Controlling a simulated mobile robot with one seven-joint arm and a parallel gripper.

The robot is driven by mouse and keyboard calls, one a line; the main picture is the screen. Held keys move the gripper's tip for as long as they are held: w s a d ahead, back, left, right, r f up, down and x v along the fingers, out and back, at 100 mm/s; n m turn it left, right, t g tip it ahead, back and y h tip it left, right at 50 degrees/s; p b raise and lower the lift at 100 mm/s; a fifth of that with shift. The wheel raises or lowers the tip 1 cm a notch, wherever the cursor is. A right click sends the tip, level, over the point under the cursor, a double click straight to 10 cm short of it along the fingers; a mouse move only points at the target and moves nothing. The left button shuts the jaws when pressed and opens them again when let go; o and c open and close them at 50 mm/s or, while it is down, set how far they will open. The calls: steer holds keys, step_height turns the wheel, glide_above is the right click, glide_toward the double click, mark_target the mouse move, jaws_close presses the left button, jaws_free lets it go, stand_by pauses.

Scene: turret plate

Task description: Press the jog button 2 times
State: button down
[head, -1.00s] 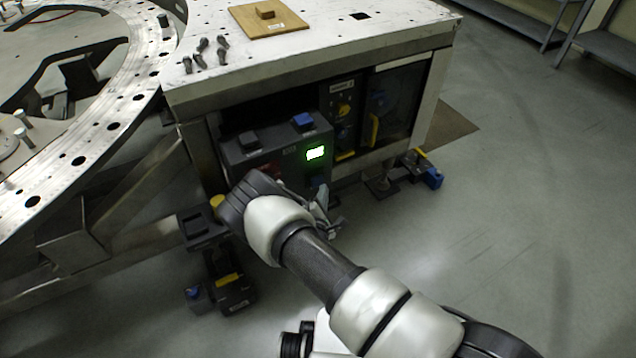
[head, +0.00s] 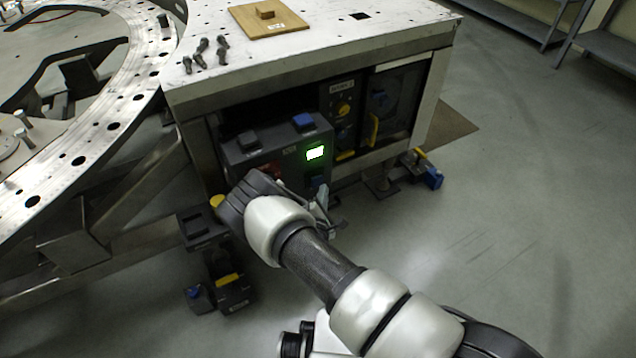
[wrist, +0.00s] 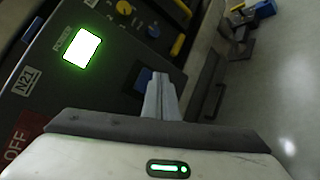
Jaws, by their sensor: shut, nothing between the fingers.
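The dark control box (head: 240,158) sits in the bay of the metal bench, with a lit green-white panel marked POWER (head: 315,152) on its front. A blue button (wrist: 144,77) shows below that panel in the wrist view, partly behind my fingers; it also shows in the head view (head: 317,181). I cannot read a jog label on it. My gripper (wrist: 160,76) is shut and empty, its tips right at this button; I cannot tell if they touch it. In the head view my gripper (head: 322,196) is partly hidden by my wrist.
On top of the box are a blue button (head: 303,121) and a dark button (head: 249,140). A red OFF label (wrist: 22,142) is at the wrist view's lower left. A panel with a yellow knob (head: 343,109) stands to the right.

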steer(key=shift+w, duration=0.1)
steer(key=shift+w+a, duration=0.25)
stand_by(0.3)
steer(key=shift+w+a+b, duration=0.35)
steer(key=shift+w+b, duration=0.15)
steer(key=shift+w, duration=0.05)
stand_by(0.8)
stand_by(0.3)
steer(key=shift+s+d+p, duration=0.6)
steer(key=shift+s+p, duration=0.1)
steer(key=shift+s, duration=0.2)
steer(key=s+d+p, duration=0.1)
steer(key=s+d, duration=0.1)
steer(key=s+p, duration=0.1)
steer(key=s, duration=0.1)
steer(key=shift+s+d+p, duration=0.1)
steer(key=shift+d+p, duration=0.2)
steer(key=shift+d, duration=0.1)
